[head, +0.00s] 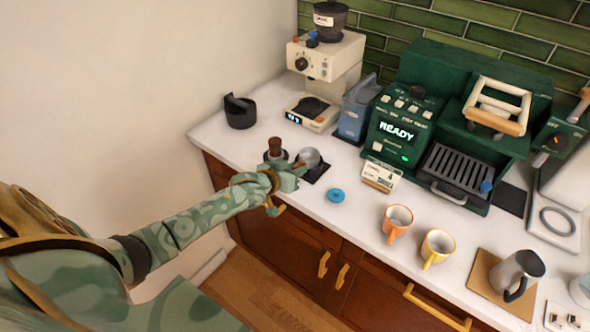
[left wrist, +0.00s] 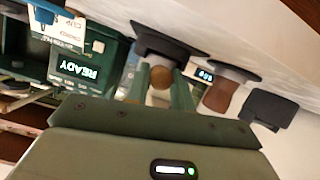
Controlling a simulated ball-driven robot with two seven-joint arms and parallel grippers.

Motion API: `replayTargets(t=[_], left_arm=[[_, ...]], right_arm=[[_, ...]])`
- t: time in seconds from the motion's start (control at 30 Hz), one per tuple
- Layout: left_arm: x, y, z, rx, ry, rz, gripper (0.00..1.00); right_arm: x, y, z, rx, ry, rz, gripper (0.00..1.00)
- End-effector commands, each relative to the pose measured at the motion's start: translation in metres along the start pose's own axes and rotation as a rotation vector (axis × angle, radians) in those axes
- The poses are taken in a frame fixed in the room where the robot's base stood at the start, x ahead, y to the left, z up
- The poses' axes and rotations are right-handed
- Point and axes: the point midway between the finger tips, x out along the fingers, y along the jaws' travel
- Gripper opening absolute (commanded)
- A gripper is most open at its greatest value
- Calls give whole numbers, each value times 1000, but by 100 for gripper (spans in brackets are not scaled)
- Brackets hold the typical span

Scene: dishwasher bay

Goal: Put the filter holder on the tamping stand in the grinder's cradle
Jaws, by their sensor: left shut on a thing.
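The filter holder (head: 310,157) shows its round metal basket over the black tamping stand (head: 318,174) on the counter. My left gripper (head: 290,174) is shut on its handle, hiding most of it. In the left wrist view the round wooden handle end (left wrist: 161,77) sits between my fingers, with the dark stand (left wrist: 168,44) beyond. I cannot tell whether the basket touches the stand. The cream grinder (head: 326,62) stands at the back with its cradle (head: 312,107) low at the front, empty. My right gripper is not in view.
A brown-handled tamper (head: 275,148) stands left of the stand. A blue disc (head: 336,195) lies nearby. The green espresso machine (head: 450,120) and cups (head: 397,222) are rightward.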

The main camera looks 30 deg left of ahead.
Motion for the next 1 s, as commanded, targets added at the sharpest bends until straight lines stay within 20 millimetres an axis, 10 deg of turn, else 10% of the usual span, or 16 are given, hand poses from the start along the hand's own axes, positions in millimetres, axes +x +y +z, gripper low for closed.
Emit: replayTargets(t=[0.23, 0.27, 0.33, 0.77, 1.0], left_arm=[[1, 0, 2, 0, 1, 0, 0], [1, 0, 3, 1, -1, -1, 29], [1, 0, 2, 1, -1, -1, 46], [0, -1, 7, 1, -3, -1, 46], [-65, -4, 7, -1, -3, -1, 46]], right_arm=[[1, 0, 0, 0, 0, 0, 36], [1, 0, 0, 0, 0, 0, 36], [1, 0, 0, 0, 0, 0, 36], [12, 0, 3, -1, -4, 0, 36], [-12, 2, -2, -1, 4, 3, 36]])
